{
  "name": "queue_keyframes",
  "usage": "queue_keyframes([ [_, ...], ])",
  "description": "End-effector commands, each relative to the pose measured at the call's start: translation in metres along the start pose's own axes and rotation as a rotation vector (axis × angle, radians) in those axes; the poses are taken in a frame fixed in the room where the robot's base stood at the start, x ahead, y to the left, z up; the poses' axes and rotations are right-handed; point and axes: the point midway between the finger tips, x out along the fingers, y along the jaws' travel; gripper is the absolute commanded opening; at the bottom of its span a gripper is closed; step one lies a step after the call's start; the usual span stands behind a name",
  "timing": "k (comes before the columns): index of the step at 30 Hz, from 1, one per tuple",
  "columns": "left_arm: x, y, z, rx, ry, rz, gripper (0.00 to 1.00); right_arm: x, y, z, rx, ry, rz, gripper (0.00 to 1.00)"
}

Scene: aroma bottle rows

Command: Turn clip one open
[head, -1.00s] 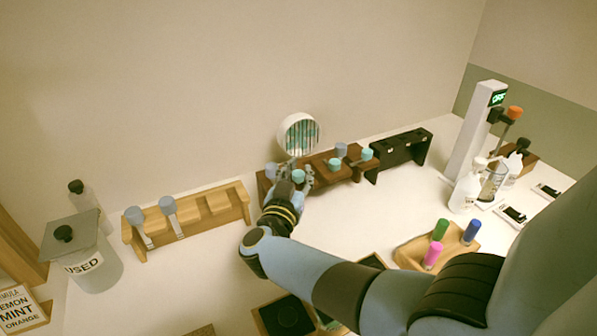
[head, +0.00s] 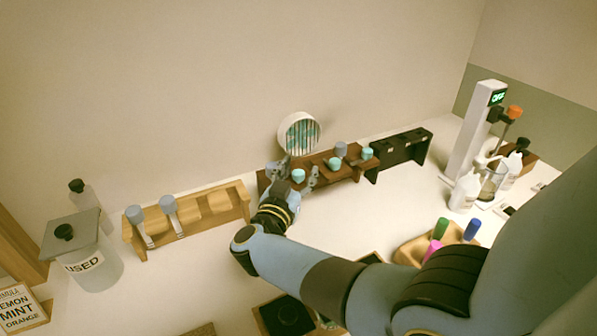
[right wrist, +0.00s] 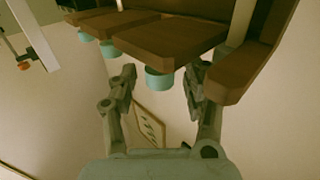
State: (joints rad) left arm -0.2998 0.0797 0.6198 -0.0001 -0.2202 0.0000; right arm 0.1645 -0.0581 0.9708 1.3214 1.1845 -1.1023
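A dark brown rack (head: 350,178) stands against the back wall and carries teal knobs (head: 335,163) and a grey-blue one (head: 341,149). No label shows which is clip one. My right gripper (head: 295,173) is at the rack's left end, its fingers apart on either side of the leftmost teal knob (head: 298,175). In the right wrist view, the open fingers (right wrist: 160,78) are spread, with a teal knob (right wrist: 159,82) under the brown rack (right wrist: 165,42) between them. Gaps show on both sides of it. My left gripper is not in view.
A black rack (head: 402,152) stands right of the brown one. A round white vent (head: 299,133) is behind. The white table in front is partly clear.

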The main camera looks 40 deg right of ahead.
Motion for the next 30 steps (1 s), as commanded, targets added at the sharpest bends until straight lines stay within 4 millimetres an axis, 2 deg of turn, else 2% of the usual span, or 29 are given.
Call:
queue_keyframes([
  [7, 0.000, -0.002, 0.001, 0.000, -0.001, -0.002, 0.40, 0.001, 0.000, -0.002, 0.001, 0.002, 0.000, 0.49],
  [11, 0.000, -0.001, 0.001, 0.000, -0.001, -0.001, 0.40, 0.001, 0.000, -0.012, 0.004, 0.002, 0.001, 0.49],
  [24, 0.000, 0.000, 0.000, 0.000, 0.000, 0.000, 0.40, 0.000, 0.000, -0.086, 0.004, 0.001, 0.000, 0.49],
  [30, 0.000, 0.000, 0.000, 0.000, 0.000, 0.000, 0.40, 0.000, 0.000, -0.099, 0.000, 0.000, 0.000, 0.49],
])
